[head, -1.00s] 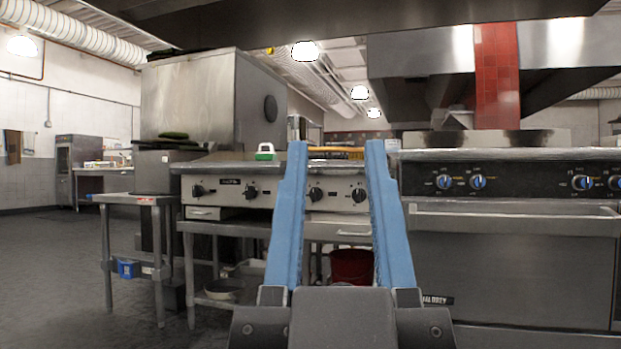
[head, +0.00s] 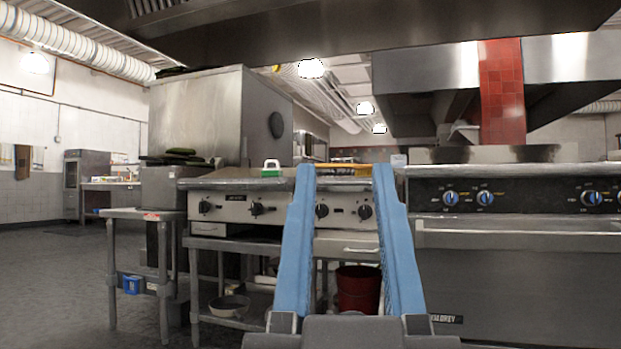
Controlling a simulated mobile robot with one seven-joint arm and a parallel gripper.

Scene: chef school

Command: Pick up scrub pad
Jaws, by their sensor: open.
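A small green block with a white handle-like top (head: 271,168) sits on the griddle counter (head: 225,183), left of my gripper. It looks like the scrub pad, but it is too small to be sure. My gripper (head: 345,169) has two long blue fingers, spread apart with nothing between them. Its fingertips point forward toward the griddle, and the green block lies beyond and to the left of the left finger. Part of the counter is hidden behind the fingers.
Dark green items (head: 180,155) lie on a stand at the left. A red bucket (head: 358,288) and a bowl (head: 229,305) are on the lower shelf. An oven range (head: 520,270) stands at right, below hoods. Open floor (head: 60,270) is at left.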

